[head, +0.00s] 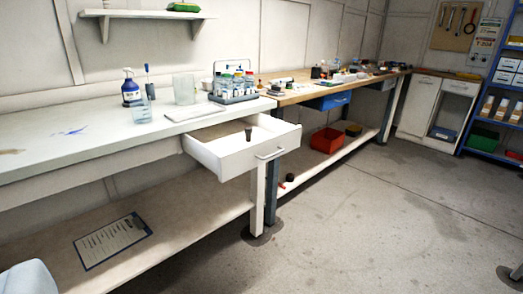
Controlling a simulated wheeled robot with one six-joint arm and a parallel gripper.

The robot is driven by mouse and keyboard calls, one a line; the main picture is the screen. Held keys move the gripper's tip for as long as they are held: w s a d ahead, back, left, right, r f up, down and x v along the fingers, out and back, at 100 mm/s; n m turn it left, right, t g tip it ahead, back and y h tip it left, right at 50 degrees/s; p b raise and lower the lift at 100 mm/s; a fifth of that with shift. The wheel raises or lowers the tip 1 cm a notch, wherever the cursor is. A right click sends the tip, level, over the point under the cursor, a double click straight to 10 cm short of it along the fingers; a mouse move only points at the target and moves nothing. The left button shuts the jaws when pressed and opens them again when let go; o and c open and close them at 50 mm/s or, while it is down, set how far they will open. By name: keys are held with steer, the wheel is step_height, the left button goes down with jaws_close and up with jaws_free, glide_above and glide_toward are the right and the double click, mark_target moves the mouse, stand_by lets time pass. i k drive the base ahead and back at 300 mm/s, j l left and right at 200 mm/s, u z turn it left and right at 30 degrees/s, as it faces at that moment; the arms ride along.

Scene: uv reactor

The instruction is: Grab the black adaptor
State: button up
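A small dark, cup-like piece (248,134) shows in the open white drawer (228,158) under the left bench; it may be the black adaptor, but it is too small to be sure. Another small black round piece (290,178) lies on the lower shelf, just right of the bench leg. It could also be the adaptor. My gripper is not visible in the head view, and nothing is seen held. The drawer's front hides part of its inside.
The white bench (60,135) carries a blue spray bottle (131,92), beakers and a rack of bottles (233,88). A clipboard (112,240) lies on the lower shelf. A red bin (327,140) stands farther right. The floor (370,230) on the right is mostly clear.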

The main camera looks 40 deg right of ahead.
mark_target(247, 130)
steer(key=i+l, duration=0.15)
steer(key=l, duration=0.25)
steer(key=i+l, duration=0.15)
steer(key=l, duration=0.25)
steer(key=i+l, duration=0.2)
steer(key=l, duration=0.2)
steer(key=i+l+u, duration=0.1)
steer(key=l, duration=0.3)
steer(key=i+l, duration=0.2)
steer(key=l, duration=0.2)
steer(key=i+l, duration=0.15)
steer(key=l, duration=0.25)
steer(key=i+l, duration=0.15)
steer(key=l, duration=0.25)
steer(key=i+l+u, duration=0.1)
steer(key=l, duration=0.3)
